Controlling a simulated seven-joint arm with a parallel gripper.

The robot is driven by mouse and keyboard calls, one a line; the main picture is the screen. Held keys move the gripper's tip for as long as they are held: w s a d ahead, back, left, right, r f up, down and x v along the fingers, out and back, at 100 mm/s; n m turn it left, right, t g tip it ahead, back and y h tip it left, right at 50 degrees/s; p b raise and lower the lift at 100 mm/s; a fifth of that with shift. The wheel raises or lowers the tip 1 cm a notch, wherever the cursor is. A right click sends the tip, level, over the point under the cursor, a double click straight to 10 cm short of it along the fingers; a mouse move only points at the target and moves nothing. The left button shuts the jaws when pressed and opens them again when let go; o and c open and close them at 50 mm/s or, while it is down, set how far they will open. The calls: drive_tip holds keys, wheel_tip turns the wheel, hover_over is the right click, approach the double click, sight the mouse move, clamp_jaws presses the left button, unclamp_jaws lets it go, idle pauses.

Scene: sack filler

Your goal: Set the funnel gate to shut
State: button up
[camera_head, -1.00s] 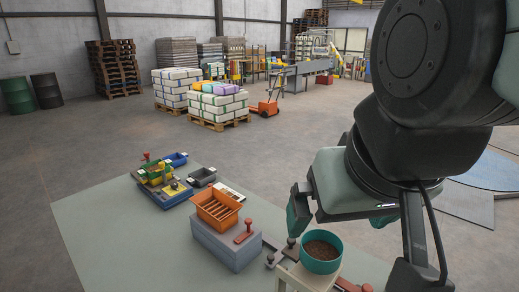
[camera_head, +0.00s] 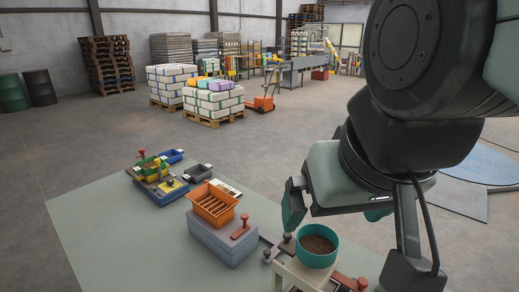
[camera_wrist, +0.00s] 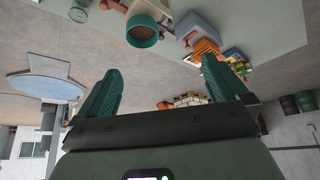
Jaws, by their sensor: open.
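The teal funnel (camera_head: 318,253), with brown grains inside, stands on a beige stand (camera_head: 297,274) in the head view. A grey bar with dark knobs (camera_head: 267,253) lies beside it on the left, and a red part (camera_head: 362,284) shows at its lower right. I cannot tell which of these is the gate or how it is set. My gripper (camera_head: 334,214) is open and empty, above and behind the funnel. In the wrist view my gripper (camera_wrist: 160,68) has its fingers spread, with the funnel (camera_wrist: 142,38) beyond them, apart from both.
Small coloured bins (camera_head: 165,185) stand farther back on the pale mat (camera_head: 105,235). The mat's front left is clear.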

drive_tip(key=shift+c, duration=1)
drive_tip(key=shift+w+a+r+n, duration=0.1)
drive_tip(key=shift+w+r+n, duration=0.1)
drive_tip(key=shift+w+n, duration=0.1)
drive_tip(key=shift+c, duration=1.2)
drive_tip(key=w+n, duration=0.1)
drive_tip(key=w+a+r+n, duration=0.1)
drive_tip(key=w+n, duration=0.1)
drive_tip(key=w+r+n, duration=0.1)
drive_tip(key=w+n, duration=0.1)
drive_tip(key=shift+a+g, duration=0.25)
drive_tip(key=shift+g, duration=0.15)
drive_tip(key=c, duration=0.5)
drive_tip(key=m+t+y, duration=0.8)
drive_tip(key=m+y, duration=0.5)
drive_tip(key=m, duration=2)
approach(363, 281)
drive_tip(key=x, duration=1)
drive_tip(key=shift+f, duration=0.1)
drive_tip(key=shift+c, duration=0.2)
